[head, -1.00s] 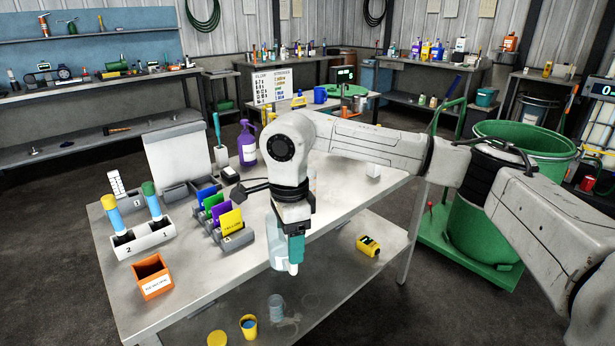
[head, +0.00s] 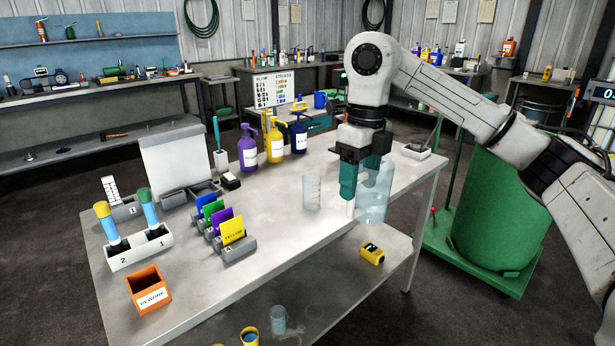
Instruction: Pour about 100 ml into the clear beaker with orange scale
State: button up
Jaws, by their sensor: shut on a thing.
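My gripper (head: 357,192), with teal fingers, is shut on a clear bluish vessel (head: 376,200) at the right front part of the table. The vessel looks upright. The fingers hide part of its left side, and I cannot tell whether its base touches the table. The clear beaker with orange scale (head: 312,191) stands upright on the table, to the left of my gripper and apart from the held vessel. Its scale marks are faint, and no liquid can be made out in it.
Purple (head: 248,150), yellow (head: 275,145) and blue (head: 299,135) pump bottles stand behind the beaker. Coloured cards (head: 232,230) in holders and an orange rework bin (head: 148,288) are at left. A yellow device (head: 372,254) lies on the lower shelf. Table (head: 275,255) is clear in front of the beaker.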

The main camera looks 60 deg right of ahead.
aim_at(312, 192)
jog(key=i+l, duration=0.45)
jog(key=i, duration=0.15)
jog(key=i+l, duration=0.4)
jog(key=i, duration=0.25)
